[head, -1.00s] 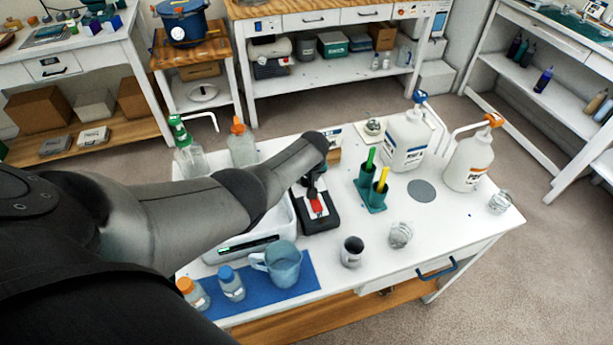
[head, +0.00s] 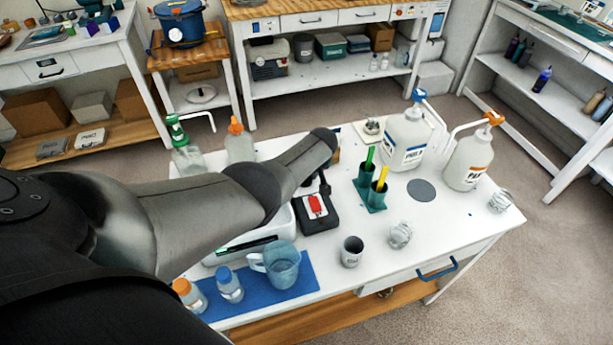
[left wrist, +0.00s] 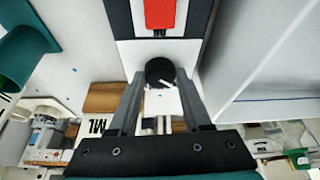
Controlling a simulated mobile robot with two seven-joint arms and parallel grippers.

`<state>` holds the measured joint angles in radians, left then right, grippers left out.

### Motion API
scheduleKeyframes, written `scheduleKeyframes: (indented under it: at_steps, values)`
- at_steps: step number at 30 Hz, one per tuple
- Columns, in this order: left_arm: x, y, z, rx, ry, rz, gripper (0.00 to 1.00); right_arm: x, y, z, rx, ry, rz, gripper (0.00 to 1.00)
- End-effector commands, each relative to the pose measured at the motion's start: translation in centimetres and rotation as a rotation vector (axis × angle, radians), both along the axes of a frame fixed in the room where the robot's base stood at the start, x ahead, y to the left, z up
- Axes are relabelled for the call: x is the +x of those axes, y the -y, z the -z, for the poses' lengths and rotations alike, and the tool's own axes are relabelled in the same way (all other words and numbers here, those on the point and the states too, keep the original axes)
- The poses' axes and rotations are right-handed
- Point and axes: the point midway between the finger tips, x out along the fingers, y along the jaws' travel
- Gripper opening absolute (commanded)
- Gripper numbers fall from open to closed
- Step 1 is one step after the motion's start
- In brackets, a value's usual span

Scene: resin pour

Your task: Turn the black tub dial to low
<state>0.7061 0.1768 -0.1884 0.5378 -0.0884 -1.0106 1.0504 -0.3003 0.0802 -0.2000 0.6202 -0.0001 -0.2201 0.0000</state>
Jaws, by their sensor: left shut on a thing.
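The black dial (left wrist: 160,72) is a round knob with a white mark, on a white panel (left wrist: 130,55) in the left wrist view. My left gripper (left wrist: 159,78) has its two fingers on either side of the dial and is shut on it. The dial and my left fingertips are hidden there. The dial's setting cannot be read. My right gripper is not in view.
A white tub (head: 238,254) lies left of the black unit. A green holder (head: 371,196) with green and yellow handles stands right of it. Two pump bottles (head: 405,138) (head: 468,162) stand farther right. A jug (head: 283,268) and cups are near the front edge.

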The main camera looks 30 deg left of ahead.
Motion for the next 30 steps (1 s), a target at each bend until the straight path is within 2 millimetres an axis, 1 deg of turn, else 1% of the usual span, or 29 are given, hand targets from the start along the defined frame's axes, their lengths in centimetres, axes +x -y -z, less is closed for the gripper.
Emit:
scheduleKeyframes:
  at_steps: [1,6,9,16,20,23,30]
  values:
    - [-0.1,0.0,0.1,-0.001,-0.002,0.0,0.5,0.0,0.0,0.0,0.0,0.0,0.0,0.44]
    - [0.0,0.0,0.1,-0.002,-0.001,0.0,0.69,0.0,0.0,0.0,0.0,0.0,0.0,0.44]
    - [0.0,0.0,0.0,-0.001,-0.001,0.0,0.79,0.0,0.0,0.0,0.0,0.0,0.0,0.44]
    - [0.0,0.0,0.0,-0.001,-0.001,0.001,0.79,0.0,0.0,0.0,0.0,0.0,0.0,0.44]
    - [-0.1,0.1,-0.5,0.0,0.0,0.001,0.79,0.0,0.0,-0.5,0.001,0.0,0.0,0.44]
    - [-0.3,0.4,-1.3,-0.001,0.0,0.002,0.79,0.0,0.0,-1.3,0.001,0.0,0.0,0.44]
    - [-1.0,1.4,-4.3,-0.001,0.0,0.003,0.79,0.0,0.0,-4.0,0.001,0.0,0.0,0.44]
